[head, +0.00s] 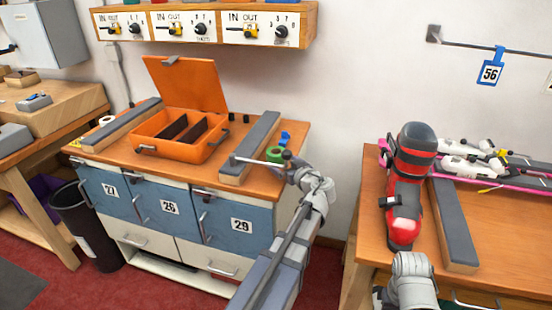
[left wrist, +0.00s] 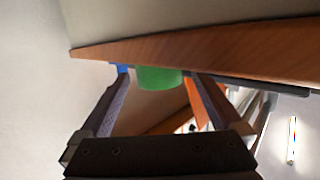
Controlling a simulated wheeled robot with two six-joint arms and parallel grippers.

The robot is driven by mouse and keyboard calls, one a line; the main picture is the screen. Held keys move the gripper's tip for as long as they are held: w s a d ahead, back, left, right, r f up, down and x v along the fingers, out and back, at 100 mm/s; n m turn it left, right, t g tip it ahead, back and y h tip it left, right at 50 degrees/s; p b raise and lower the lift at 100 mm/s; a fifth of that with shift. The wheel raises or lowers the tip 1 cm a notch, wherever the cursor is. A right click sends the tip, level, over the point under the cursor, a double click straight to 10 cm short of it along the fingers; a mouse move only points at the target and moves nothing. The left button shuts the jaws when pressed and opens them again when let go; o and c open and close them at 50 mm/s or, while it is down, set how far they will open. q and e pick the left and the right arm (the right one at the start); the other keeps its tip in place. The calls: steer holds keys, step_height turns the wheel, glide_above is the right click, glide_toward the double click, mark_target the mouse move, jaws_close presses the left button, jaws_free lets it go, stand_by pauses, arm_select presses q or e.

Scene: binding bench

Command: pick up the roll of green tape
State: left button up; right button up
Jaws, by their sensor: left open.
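The roll of green tape (head: 273,154) lies at the right end of the cabinet bench top, beside a grey-topped rail. In the left wrist view the green roll (left wrist: 160,78) shows between the tips of my two fingers, partly cut off by the wooden edge above it in the picture. My left gripper (head: 260,158) is open at the roll, its fingers apart on either side of it. I cannot tell whether they touch it; nothing is held. My right gripper is not in view; only part of my right arm shows at the bottom.
A small blue object (head: 285,137) stands just behind the tape. An open orange toolbox (head: 150,147) and two grey-topped rails, one of them the right rail (head: 262,130), take up the bench top. A red and black ski boot (head: 408,180) stands on the right bench.

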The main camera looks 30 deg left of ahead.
mark_target(279, 148)
arm_select(q)
steer(key=shift+b+x, duration=0.5)
steer(key=shift+x, duration=2.3)
steer(key=shift+d, duration=0.15)
steer(key=shift+c, duration=0.2)
steer(key=c, duration=1.2)
steer(key=shift+r, duration=0.1)
steer(key=shift+r+p, duration=0.4)
steer(key=shift+p, duration=0.1)
steer(key=r+p, duration=0.2)
steer(key=shift+w+d+r+p, duration=0.2)
steer(key=shift+d+r+p, duration=0.2)
steer(key=w+d, duration=0.4)
steer(key=d, duration=1.2)
steer(key=shift+d, duration=0.35)
